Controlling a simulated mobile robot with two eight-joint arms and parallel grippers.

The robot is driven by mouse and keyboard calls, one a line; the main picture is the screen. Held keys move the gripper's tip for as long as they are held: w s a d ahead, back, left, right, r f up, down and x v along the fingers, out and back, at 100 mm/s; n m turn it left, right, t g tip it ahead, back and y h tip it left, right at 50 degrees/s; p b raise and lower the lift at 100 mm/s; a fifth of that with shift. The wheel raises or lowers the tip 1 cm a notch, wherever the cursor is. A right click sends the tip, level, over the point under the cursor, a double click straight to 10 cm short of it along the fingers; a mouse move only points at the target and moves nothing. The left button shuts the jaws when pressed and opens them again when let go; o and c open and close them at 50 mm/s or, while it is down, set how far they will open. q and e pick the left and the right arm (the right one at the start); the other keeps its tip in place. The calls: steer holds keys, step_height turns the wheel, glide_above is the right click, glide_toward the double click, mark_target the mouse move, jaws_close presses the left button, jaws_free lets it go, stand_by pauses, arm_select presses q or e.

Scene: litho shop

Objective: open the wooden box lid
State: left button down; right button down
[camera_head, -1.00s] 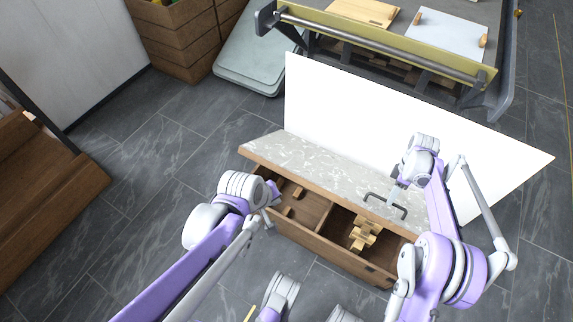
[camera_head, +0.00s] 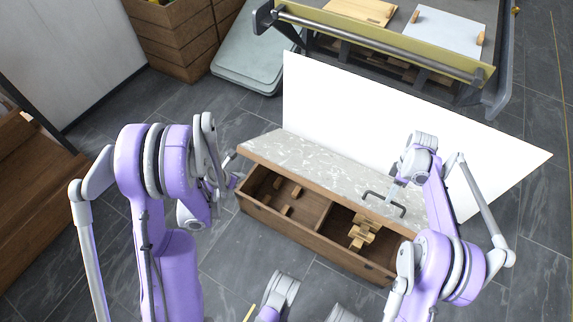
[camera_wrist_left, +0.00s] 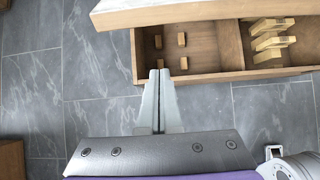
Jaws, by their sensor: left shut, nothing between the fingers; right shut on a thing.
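The wooden box (camera_head: 318,240) stands on the floor with its lid (camera_head: 310,165) raised and tilted back, so the inside shows. The lid has a pale marbled top and a dark bar handle (camera_head: 385,204). My right gripper (camera_head: 391,193) is shut on the handle near the lid's right part. My left gripper (camera_head: 232,165) is shut and empty by the box's left end, partly hidden by its own arm. In the left wrist view its closed fingers (camera_wrist_left: 159,82) point at the open box (camera_wrist_left: 210,75), with the lid's edge (camera_wrist_left: 160,12) above.
The box holds small wooden blocks (camera_head: 285,211) on the left and a stacked wooden piece (camera_head: 363,233) on the right of a divider. A white panel (camera_head: 400,130) stands behind it. A metal-framed table (camera_head: 375,45) is at the back. Tiled floor (camera_head: 240,265) is clear in front.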

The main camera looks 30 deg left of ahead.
mark_target(258, 161)
steer(key=shift+w+d+f, duration=0.2)
steer(key=shift+w+f, duration=0.15)
steer(key=shift+w, duration=0.05)
arm_select(q)
steer(key=w+f, duration=0.4)
steer(key=w, duration=0.4)
steer(key=shift+f, duration=0.4)
steer(key=shift+w+r, duration=0.8)
steer(key=shift+r, duration=0.15)
steer(key=shift+w+f, duration=0.15)
arm_select(e)
steer(key=c, duration=0.9)
jaws_free()
steer(key=shift+w+a+f, duration=0.1)
steer(key=shift+w+f, duration=0.05)
steer(key=shift+w, duration=0.05)
steer(key=shift+s, duration=0.1)
steer(key=shift+a+r, duration=0.1)
steer(key=shift+r, duration=0.1)
